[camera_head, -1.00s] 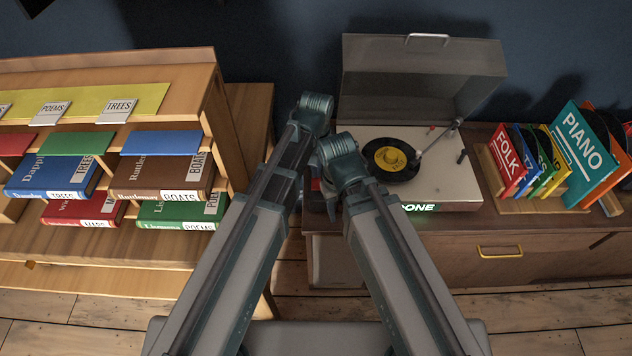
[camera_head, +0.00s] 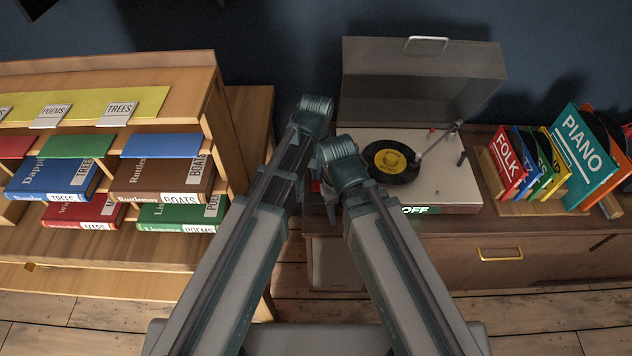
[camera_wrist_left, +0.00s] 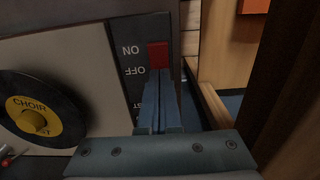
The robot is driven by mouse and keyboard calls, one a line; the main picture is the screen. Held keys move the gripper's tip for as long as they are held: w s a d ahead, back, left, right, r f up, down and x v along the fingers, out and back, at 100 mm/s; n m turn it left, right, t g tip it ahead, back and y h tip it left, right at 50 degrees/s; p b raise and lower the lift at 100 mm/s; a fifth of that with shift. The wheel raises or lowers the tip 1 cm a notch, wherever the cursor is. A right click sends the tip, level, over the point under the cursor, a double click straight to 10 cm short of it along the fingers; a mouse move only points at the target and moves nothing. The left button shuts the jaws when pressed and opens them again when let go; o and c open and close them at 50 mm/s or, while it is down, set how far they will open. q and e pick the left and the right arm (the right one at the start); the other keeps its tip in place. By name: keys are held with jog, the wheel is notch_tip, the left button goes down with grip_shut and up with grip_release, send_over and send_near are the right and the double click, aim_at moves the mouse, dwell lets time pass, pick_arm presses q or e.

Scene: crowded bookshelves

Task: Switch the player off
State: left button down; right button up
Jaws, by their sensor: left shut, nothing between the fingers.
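The record player (camera_head: 440,185) stands on the cabinet with its grey lid (camera_head: 425,85) open. A black record with a yellow label (camera_head: 391,159) lies on it, and the tonearm reaches over the record's right edge. The front display (camera_head: 414,210) reads OFF in white. In the left wrist view, the red switch (camera_wrist_left: 158,54) sits on a dark strip beside upside-down ON and OFF labels. My left gripper (camera_wrist_left: 158,75) is shut and empty, its fingertips at the switch; contact is hard to tell. The fingers hide the strip below. My right gripper is hidden in the head view.
A wooden bookshelf (camera_head: 225,150) with labelled books stands left of the player. A rack (camera_head: 540,206) of record sleeves stands to its right. The cabinet has a yellow drawer handle (camera_head: 500,254). My two arms come close together in front of the player's left side.

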pick_arm(q)
notch_tip(320, 180, up, 11)
jog(key=p, duration=1)
pick_arm(e)
notch_tip(320, 180, up, 11)
